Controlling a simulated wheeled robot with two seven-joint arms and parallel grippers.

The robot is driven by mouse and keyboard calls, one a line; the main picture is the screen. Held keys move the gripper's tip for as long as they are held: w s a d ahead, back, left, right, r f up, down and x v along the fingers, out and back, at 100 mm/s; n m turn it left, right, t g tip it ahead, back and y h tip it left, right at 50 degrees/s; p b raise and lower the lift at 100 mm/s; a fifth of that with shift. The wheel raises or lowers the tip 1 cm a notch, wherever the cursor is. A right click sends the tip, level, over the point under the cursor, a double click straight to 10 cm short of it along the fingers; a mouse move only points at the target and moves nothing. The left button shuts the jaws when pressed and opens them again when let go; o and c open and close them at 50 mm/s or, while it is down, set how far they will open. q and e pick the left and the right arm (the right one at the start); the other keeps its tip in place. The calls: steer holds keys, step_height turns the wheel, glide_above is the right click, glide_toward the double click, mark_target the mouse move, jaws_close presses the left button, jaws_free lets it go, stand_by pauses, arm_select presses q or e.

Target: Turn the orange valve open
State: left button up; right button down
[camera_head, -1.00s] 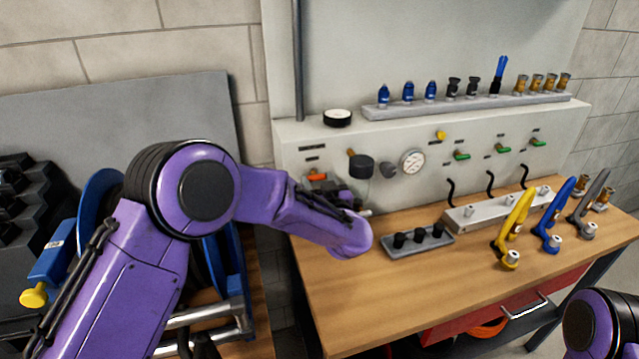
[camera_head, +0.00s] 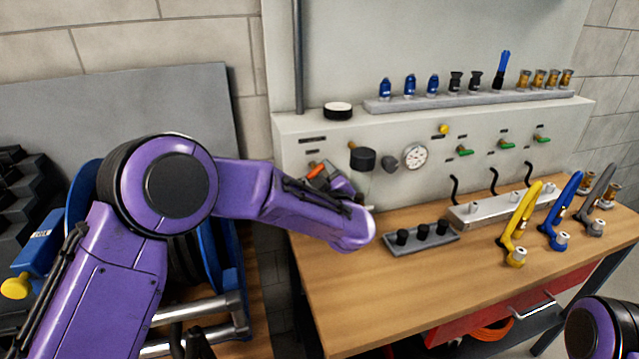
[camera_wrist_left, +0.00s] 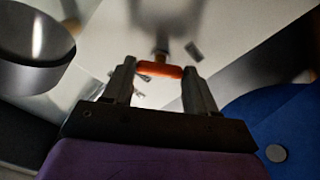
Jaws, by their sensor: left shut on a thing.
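The orange valve (camera_head: 317,170) is a small lever on the left part of the pale panel, and it stands tilted in the head view. In the left wrist view the orange handle (camera_wrist_left: 160,70) lies between the two fingers of my left gripper (camera_wrist_left: 158,76), which is shut on it. In the head view my left gripper (camera_head: 322,178) is at the valve, partly hidden behind my purple wrist. My right gripper is out of view; only a part of my right arm shows at the lower right.
A black round knob (camera_head: 362,158) and a gauge (camera_head: 415,155) sit right of the valve. Small green levers (camera_head: 507,145) are further right. A grey block with black pegs (camera_head: 421,240) and yellow, blue and grey tools stand on the wooden bench (camera_head: 400,290). A blue reel is at left.

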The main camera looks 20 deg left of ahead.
arm_select(q)
steer(key=n+b, duration=0.1)
steer(key=n, duration=0.1)
steer(key=n+b, duration=0.4)
steer(key=shift+f, duration=0.25)
steer(key=n+b, duration=0.2)
steer(key=n, duration=0.1)
steer(key=shift+b, duration=0.35)
steer(key=shift+r+n+b, duration=0.25)
steer(key=shift+n+b, duration=0.35)
steer(key=shift+n, duration=0.3)
steer(key=shift+r, duration=0.1)
steer(key=o, duration=0.8)
steer(key=shift+c, duration=0.2)
steer(key=o, duration=0.3)
steer(key=shift+w, duration=0.15)
steer(key=b+v, duration=0.2)
steer(key=v, duration=0.8)
steer(key=shift+s+d, duration=0.2)
steer(key=shift+s, duration=0.05)
